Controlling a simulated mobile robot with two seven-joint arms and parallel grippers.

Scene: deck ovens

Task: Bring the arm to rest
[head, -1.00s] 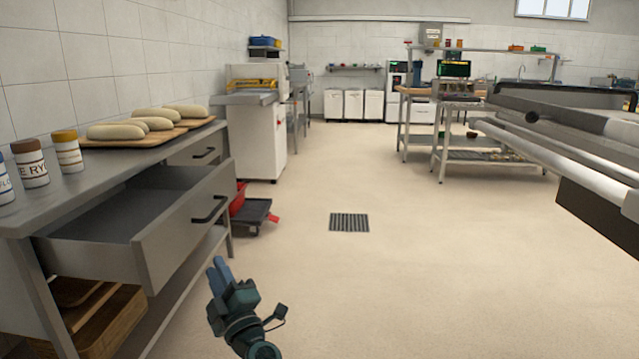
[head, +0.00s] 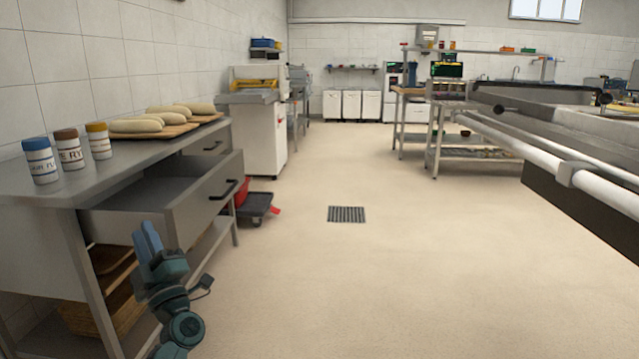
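My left gripper (head: 147,240) shows at the lower left in the head view, on a dark teal arm that comes up from the bottom edge. Its blue fingers point up and appear close together; whether they are fully shut is hard to tell, and nothing shows between them. In the picture it overlaps the front of the steel workbench (head: 60,190), near the pulled-out drawer (head: 212,202). Whether it touches the bench cannot be told. My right gripper is not in view.
Three labelled jars (head: 69,149) and long dough loaves (head: 136,126) on wooden boards stand on the bench. A wicker basket (head: 92,318) sits below. A black dolly (head: 257,207) stands past the drawer. A long rail (head: 560,165) runs at the right. The middle floor is clear.

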